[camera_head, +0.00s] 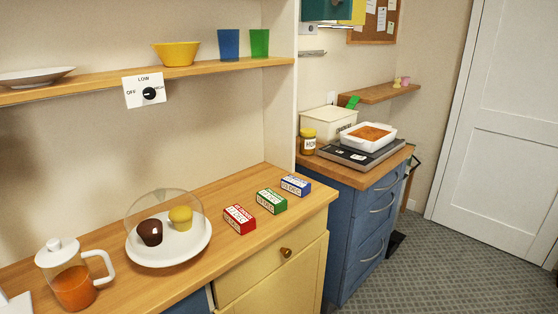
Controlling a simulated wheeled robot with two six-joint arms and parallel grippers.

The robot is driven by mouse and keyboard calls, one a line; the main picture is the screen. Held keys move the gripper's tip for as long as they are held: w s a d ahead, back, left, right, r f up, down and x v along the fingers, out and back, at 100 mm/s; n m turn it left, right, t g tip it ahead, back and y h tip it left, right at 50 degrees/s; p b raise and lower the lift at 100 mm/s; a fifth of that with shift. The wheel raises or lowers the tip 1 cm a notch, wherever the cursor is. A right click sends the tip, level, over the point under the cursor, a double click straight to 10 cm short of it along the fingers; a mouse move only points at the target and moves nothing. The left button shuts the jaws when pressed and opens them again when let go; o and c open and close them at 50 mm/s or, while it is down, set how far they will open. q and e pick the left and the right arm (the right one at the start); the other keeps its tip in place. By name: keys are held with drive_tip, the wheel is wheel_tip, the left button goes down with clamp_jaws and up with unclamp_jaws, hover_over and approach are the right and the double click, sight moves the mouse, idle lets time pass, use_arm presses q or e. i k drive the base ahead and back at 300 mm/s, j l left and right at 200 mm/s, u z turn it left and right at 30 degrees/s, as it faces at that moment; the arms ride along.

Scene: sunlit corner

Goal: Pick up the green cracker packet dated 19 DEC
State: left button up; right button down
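A green packet (272,201) lies on the wooden counter, in the middle of a row of three packets. Its front has a white label with print too small to read surely, so I cannot confirm the date. A red packet (239,219) lies to its left and a blue packet (296,185) to its right, each apart from it. Neither of my grippers shows in the head view.
A plate (168,259) with two muffins under a clear dome and a glass jug (73,281) stand left on the counter (238,261). A wall shelf (221,70) hangs above. Grey floor (440,270) is clear at right.

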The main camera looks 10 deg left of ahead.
sight(274, 203)
drive_tip(key=u, duration=0.25)
drive_tip(key=i+l+u, duration=0.25)
drive_tip(key=l+u, duration=0.3)
drive_tip(key=l, duration=0.2)
drive_tip(key=i+l+u, duration=0.1)
drive_tip(key=l+u, duration=0.15)
drive_tip(key=l, duration=0.15)
